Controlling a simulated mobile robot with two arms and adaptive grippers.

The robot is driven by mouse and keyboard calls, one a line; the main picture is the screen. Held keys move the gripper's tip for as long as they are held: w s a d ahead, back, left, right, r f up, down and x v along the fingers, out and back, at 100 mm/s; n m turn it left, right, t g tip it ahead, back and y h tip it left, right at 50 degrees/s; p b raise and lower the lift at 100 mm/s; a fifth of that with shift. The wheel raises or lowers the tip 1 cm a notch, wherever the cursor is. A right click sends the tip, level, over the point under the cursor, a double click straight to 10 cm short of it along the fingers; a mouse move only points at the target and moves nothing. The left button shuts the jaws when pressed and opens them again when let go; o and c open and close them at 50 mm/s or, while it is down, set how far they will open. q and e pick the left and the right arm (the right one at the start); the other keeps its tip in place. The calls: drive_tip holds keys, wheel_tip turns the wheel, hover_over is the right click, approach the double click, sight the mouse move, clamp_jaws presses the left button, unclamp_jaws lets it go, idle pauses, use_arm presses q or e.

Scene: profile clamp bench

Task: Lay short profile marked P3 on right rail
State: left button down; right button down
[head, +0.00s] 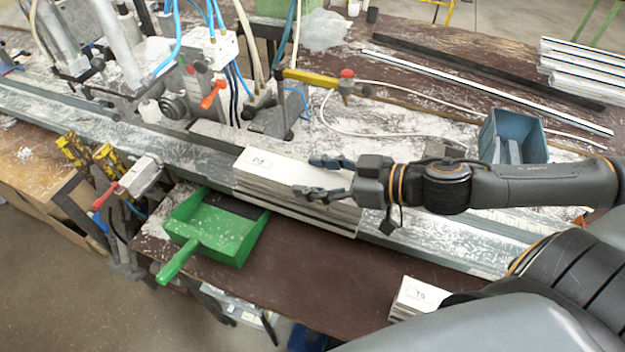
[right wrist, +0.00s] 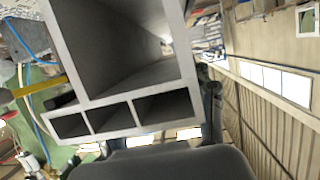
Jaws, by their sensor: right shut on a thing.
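A short white profile (head: 270,183) lies along the long grey rail (head: 455,247); I cannot tell whether it rests on it or hangs just above. Its small label looks like P3 but is hard to read. My right gripper (head: 322,178) is shut on its right part, with the dark fingers reaching in from the right. In the right wrist view the open end of the held profile (right wrist: 135,108) fills the middle, with one large chamber and several small ones. My left gripper is out of view.
A green dustpan (head: 215,228) lies in front of the rail, left of centre. Another labelled short profile (head: 415,297) lies at the front right. A blue bin (head: 513,136) stands behind my right arm. Clamps and hoses crowd the back left.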

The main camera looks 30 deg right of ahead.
drive_tip(key=w+d+f+p, duration=0.1)
drive_tip(key=w+f, duration=0.2)
drive_tip(key=w+d+f+p, duration=0.1)
drive_tip(key=w+d+f, duration=0.1)
drive_tip(key=w+f, duration=0.1)
drive_tip(key=w+d+f+p, duration=0.2)
drive_tip(key=w+f, duration=0.2)
drive_tip(key=f, duration=0.1)
drive_tip(key=shift+d, duration=0.25)
drive_tip(key=shift+f, duration=0.45)
drive_tip(key=shift+c, duration=2.4)
unclamp_jaws()
drive_tip(key=shift+f, duration=0.15)
drive_tip(key=shift+d, duration=0.1)
